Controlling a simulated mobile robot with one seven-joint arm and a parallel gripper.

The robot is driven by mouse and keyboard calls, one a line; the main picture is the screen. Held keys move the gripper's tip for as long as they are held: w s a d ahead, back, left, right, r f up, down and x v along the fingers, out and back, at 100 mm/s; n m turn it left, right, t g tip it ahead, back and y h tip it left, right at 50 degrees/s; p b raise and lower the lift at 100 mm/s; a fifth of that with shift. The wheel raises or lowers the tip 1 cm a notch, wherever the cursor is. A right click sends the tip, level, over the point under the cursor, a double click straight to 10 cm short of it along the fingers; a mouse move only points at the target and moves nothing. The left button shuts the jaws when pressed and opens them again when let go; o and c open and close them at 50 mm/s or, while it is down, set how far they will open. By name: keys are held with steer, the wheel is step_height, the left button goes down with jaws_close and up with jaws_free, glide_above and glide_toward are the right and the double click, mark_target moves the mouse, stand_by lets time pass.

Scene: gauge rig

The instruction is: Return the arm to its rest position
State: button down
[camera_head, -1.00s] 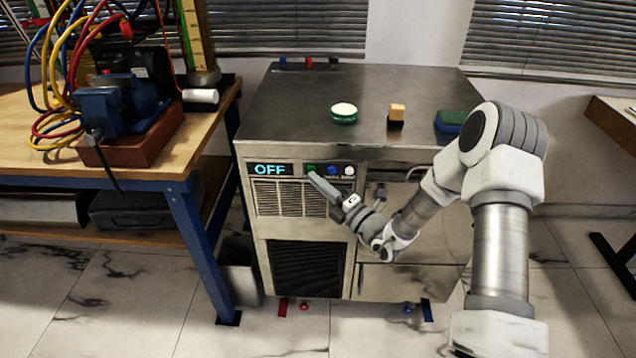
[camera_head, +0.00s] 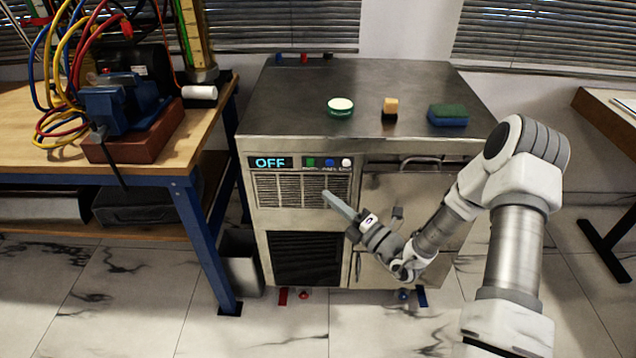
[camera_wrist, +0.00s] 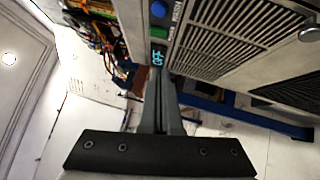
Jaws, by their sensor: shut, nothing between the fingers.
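My gripper (camera_head: 328,198) is shut and empty. It is in front of the steel machine (camera_head: 440,98), beside the right part of its vent grille and below the row of buttons. The arm bends in from the right side of the head view. In the wrist view my gripper's closed fingers (camera_wrist: 161,80) point toward the machine's panel. The display (camera_head: 270,163) reads OFF. A green button (camera_head: 310,162), a blue button (camera_head: 329,162) and a white button (camera_head: 347,162) sit beside it. The fingers look apart from the panel.
On the machine's top are a green-and-white round tin (camera_head: 340,107), a small tan-and-black block (camera_head: 390,109) and a green-and-blue sponge (camera_head: 448,115). A workbench (camera_head: 215,118) with a blue vise (camera_head: 112,108) and cables stands at left. A grey bin (camera_head: 243,272) is on the floor.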

steer(key=r+v, duration=0.1)
steer(key=v, duration=0.3)
steer(key=s+a+r+n+g+y, duration=0.1)
steer(key=s+a+r+n+g, duration=0.4)
steer(key=n, duration=0.4)
steer(key=s+a+r+n+g+y, duration=0.1)
steer(key=s+a+r+n+g, duration=0.1)
steer(key=s+r+n+g, duration=0.5)
steer(key=s+d+r+n+g+h, duration=0.3)
steer(key=s+n+h, duration=0.6)
steer(key=n, duration=0.7)
steer(key=s+d+r+n+t+h, duration=0.5)
steer(key=d+r+n+t+h, duration=0.25)
steer(key=d+n, duration=0.4)
step_height(320, 180, up, 20)
steer(key=g+p, duration=0.1)
steer(key=p, duration=1.9)
steer(key=shift+y, duration=0.35)
steer(key=c, duration=1.6)
jaws_free()
